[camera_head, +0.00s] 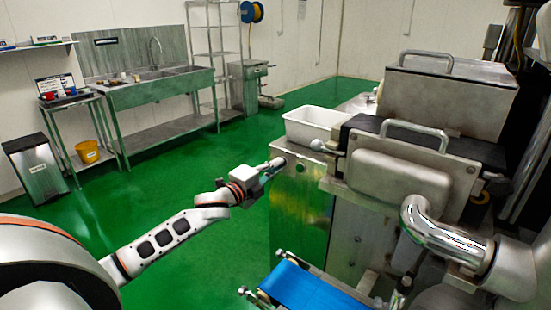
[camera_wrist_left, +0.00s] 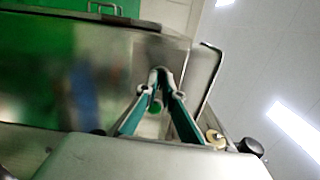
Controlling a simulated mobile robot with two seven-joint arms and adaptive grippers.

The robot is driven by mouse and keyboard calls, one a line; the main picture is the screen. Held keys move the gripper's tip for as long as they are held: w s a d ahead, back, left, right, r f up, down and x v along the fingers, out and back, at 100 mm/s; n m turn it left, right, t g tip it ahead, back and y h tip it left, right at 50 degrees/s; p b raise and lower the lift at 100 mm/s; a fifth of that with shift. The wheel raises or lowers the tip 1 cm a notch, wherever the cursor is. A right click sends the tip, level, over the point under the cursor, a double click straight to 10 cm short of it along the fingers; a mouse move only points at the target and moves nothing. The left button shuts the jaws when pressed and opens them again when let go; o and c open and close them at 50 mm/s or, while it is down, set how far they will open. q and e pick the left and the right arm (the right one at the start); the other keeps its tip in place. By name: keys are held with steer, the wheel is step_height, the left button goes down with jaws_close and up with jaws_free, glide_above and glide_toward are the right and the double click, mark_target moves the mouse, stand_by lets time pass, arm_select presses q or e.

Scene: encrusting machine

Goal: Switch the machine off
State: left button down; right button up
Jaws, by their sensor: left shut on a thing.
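The encrusting machine is a steel cabinet (camera_head: 297,207) with metal housings on top, at the right of the head view. A round green button (camera_head: 300,167) sits high on the cabinet's face. My left gripper (camera_head: 277,162) is at the cabinet's upper left edge, just left of this button. In the left wrist view, its green-padded fingers (camera_wrist_left: 158,75) come together at the tips beside the steel. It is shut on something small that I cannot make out. My right gripper is not in view.
A white tub (camera_head: 312,124) stands on top of the machine, close above my left gripper. A blue conveyor belt (camera_head: 308,288) extends low in front. A sink table (camera_head: 160,90), a yellow bucket (camera_head: 87,151) and a bin (camera_head: 36,168) are at the left. The green floor between is clear.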

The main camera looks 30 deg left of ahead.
arm_select(q)
steer(key=n+p, duration=0.1)
steer(key=n, duration=0.7)
steer(key=shift+f, duration=0.1)
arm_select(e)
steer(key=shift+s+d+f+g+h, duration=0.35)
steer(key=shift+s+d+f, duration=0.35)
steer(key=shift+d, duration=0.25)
arm_select(q)
steer(key=shift+n, duration=0.3)
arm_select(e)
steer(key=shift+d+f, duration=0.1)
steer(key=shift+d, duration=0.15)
arm_select(q)
steer(key=c, duration=2.2)
jaws_free()
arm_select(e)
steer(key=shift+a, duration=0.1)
